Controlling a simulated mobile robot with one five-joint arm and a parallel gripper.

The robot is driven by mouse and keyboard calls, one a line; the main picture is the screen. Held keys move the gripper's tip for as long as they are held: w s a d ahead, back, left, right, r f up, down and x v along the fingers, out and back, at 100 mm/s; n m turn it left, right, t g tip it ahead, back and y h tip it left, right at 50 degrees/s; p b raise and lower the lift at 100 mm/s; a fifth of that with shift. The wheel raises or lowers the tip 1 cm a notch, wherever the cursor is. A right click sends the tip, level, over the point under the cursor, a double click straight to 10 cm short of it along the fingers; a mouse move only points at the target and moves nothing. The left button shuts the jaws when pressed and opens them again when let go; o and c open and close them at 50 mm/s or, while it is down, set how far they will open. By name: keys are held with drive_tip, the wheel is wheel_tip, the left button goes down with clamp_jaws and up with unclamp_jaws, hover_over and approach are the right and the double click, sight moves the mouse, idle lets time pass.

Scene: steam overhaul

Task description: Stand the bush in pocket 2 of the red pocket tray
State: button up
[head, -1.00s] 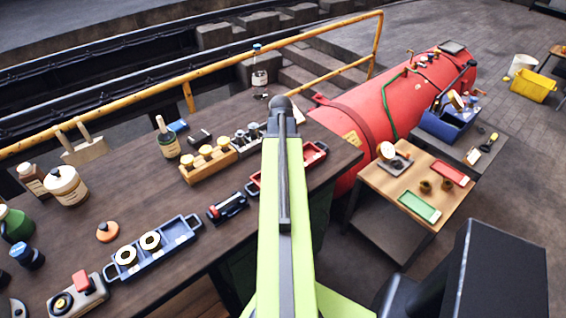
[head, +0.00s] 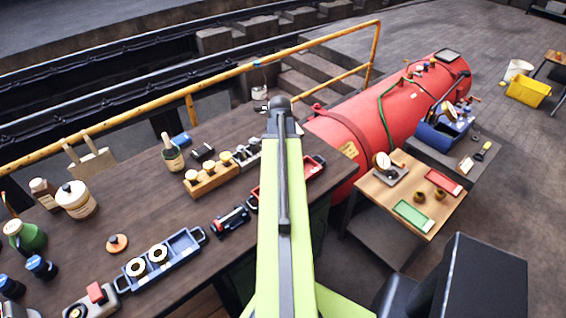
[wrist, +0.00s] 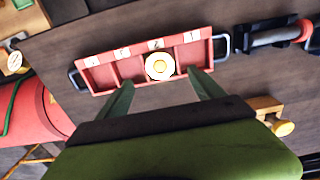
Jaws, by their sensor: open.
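The red pocket tray (wrist: 104,76) lies on the dark bench in the wrist view, with a row of pockets and white number labels along its far wall. The bush (wrist: 159,66), a pale round flange with a brass-coloured middle, stands end-up in the third pocket from the left, whose label looks like a 2. My gripper (wrist: 162,86) is open, its two green fingers apart on the near side of the tray, one to each side of the bush and not touching it. In the head view my arm hides most of the red tray (head: 312,168).
A blue tray (head: 188,240) with two pale rings and a black-and-red tool (head: 230,221) lie along the bench front. A wooden block with brass knobs (head: 212,182) is behind. A red boiler (head: 385,112) and a small side table (head: 375,178) stand to the right.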

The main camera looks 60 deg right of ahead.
wheel_tip(320, 180, up, 5)
drive_tip(key=p, duration=0.3)
drive_tip(key=shift+f, duration=0.15)
drive_tip(key=w+a+n, duration=0.1)
drive_tip(key=w+a, duration=0.8)
drive_tip(key=a, duration=0.3)
drive_tip(key=w+a+n, duration=0.1)
drive_tip(key=w+a, duration=0.8)
drive_tip(key=a, duration=0.3)
drive_tip(key=w+a+n, duration=0.1)
drive_tip(key=w+a, duration=0.1)
drive_tip(key=a, duration=1.1)
drive_tip(key=w+a+n, duration=0.1)
drive_tip(key=w+a, duration=0.1)
drive_tip(key=a, duration=1)
wheel_tip(320, 180, down, 9)
drive_tip(key=b, duration=0.9)
drive_tip(key=shift+r, duration=0.3)
